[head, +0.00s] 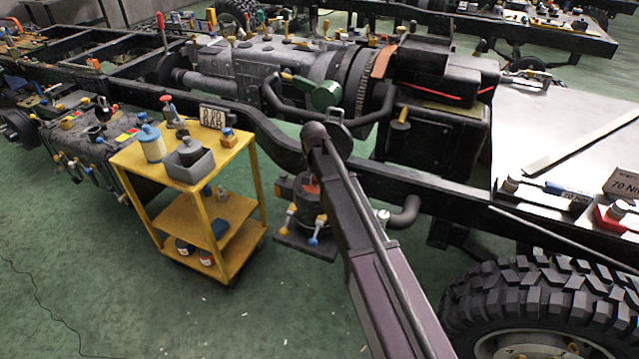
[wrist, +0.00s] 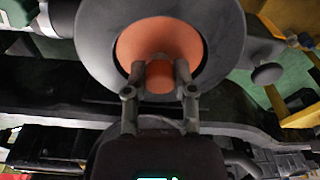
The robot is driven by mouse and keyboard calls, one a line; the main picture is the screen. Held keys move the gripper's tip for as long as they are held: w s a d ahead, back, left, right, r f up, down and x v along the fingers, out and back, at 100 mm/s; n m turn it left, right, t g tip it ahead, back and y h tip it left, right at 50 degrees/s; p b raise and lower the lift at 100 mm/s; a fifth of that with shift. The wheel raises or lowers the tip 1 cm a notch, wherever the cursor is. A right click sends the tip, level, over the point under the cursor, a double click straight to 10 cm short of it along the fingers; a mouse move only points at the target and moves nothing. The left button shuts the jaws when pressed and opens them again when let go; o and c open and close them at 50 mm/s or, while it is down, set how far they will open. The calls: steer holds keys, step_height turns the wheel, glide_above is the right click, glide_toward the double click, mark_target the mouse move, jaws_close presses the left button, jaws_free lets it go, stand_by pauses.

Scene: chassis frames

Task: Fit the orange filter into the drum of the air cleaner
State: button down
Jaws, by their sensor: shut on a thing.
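The orange filter (wrist: 128,46) shows inside the round mouth of the dark grey drum (wrist: 221,40) in the wrist view. A narrower orange part of it (wrist: 160,104) lies between the fingers of my gripper (wrist: 160,72), in front of the drum's rim. My gripper is shut on this part. In the head view the drum (head: 308,205) hangs beside the chassis rail, and a bit of orange filter (head: 311,185) shows at its top. My arm hides part of the drum and my gripper there. How deep the filter sits cannot be told.
Blue- and yellow-ended clamps (head: 313,240) stick out around the drum. A yellow cart (head: 209,204) with bottles and a grey bin stands to its left. The black chassis rail (head: 443,202) runs behind, with a big tyre (head: 545,305) at right. Green floor is clear in front.

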mark_target(315, 189)
steer(key=shift+f, duration=0.15)
steer(key=shift+c, duration=2.2)
jaws_free()
step_height(315, 189, up, 12)
steer(key=s+p, duration=0.1)
steer(key=p, duration=1.1)
steer(key=shift+s, duration=0.25)
